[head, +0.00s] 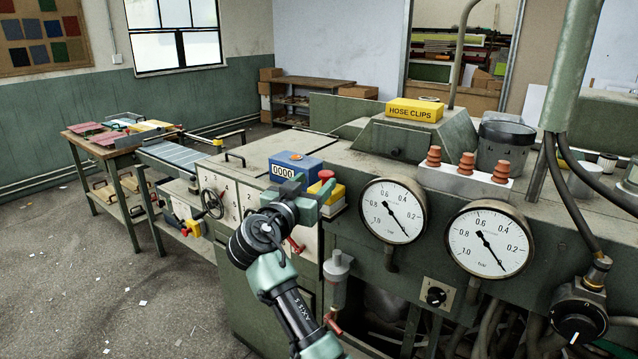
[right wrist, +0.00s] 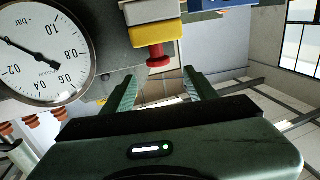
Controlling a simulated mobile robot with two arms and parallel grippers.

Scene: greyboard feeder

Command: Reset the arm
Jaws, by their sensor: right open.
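My right arm comes up from the bottom of the head view. Its gripper (head: 303,195) is in front of the machine, close to the red mushroom button (head: 327,175) on its yellow box (head: 334,193). In the right wrist view the two fingers of the gripper (right wrist: 160,84) stand apart with nothing between them. The red button (right wrist: 158,56) shows just beyond the fingertips there, upside down under the yellow box (right wrist: 158,33). I cannot tell whether a finger touches the button. My left gripper is in neither view.
A blue counter (head: 296,166) reading 0000 and a handwheel (head: 212,204) are left of the button. A yellow hose clips box (head: 415,110) sits on top. The floor at left is open.

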